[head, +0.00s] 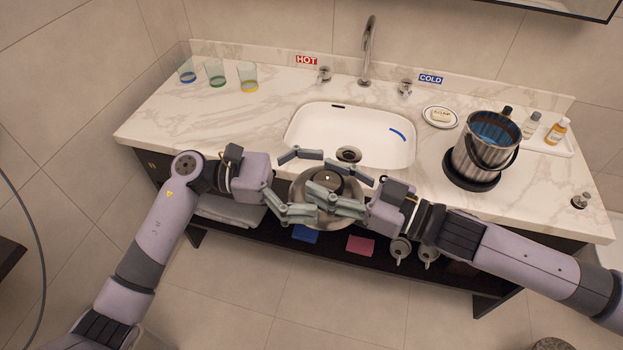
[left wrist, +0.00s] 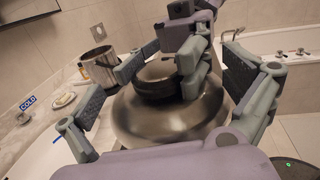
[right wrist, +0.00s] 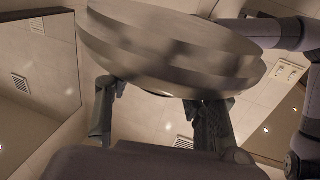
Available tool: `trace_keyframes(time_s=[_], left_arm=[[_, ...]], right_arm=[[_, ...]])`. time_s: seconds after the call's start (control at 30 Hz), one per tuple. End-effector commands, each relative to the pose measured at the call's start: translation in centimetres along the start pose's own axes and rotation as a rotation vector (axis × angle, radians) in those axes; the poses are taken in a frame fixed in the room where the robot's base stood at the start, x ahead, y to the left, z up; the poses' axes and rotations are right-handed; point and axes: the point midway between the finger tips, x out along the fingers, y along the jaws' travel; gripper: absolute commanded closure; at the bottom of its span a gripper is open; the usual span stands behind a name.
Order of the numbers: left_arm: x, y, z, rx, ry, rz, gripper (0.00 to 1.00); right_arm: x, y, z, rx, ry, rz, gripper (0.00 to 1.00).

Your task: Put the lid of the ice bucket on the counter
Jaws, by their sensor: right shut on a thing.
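The ice bucket lid (head: 316,217) is a round silver disc with a dark raised knob. It hangs in the air in front of the sink, beyond the counter's front edge. My right gripper (head: 320,178) is shut on the lid near its knob; the lid fills the top of the right wrist view (right wrist: 170,45). My left gripper (head: 312,188) is open, its fingers spread on either side of the knob; I cannot tell if they touch it. The lidless metal ice bucket (head: 467,160) stands on the right of the marble counter (head: 215,120).
The sink (head: 300,130) lies behind the lid. Several glasses (head: 216,75) stand at the back left. A soap dish (head: 440,117) and a tray (head: 566,148) with small bottles are near the bucket. The counter left of the sink is largely clear. A lower shelf hangs below.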

Motion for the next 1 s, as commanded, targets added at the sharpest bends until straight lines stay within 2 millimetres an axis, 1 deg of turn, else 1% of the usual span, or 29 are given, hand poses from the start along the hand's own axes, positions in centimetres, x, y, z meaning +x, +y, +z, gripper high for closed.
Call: trace_keyframes(time_s=[0.03,0.07,0.8,0.83,0.87,1.0], left_arm=[[-0.02,0.00,0.00,0.000,0.000,0.000,0.05],[-0.02,0.00,0.00,0.000,0.000,0.000,0.07],[-0.04,0.05,-0.06,0.001,0.002,0.002,0.55],[-0.04,0.05,-0.07,0.001,0.002,0.002,0.55],[-0.04,0.05,-0.07,0.001,0.002,0.002,0.21],[-0.04,0.05,-0.09,0.001,0.002,0.002,0.12]], right_arm=[[0.01,-0.01,-0.07,0.000,0.001,-0.001,0.84],[0.01,-0.01,-0.07,0.000,0.001,-0.001,0.84],[0.05,-0.18,-0.17,0.003,0.005,-0.004,0.84],[0.05,-0.19,-0.17,0.003,0.005,-0.005,0.84],[0.05,-0.20,-0.18,0.003,0.005,-0.005,0.84],[0.06,-0.19,-0.20,0.003,0.006,-0.005,0.84]])
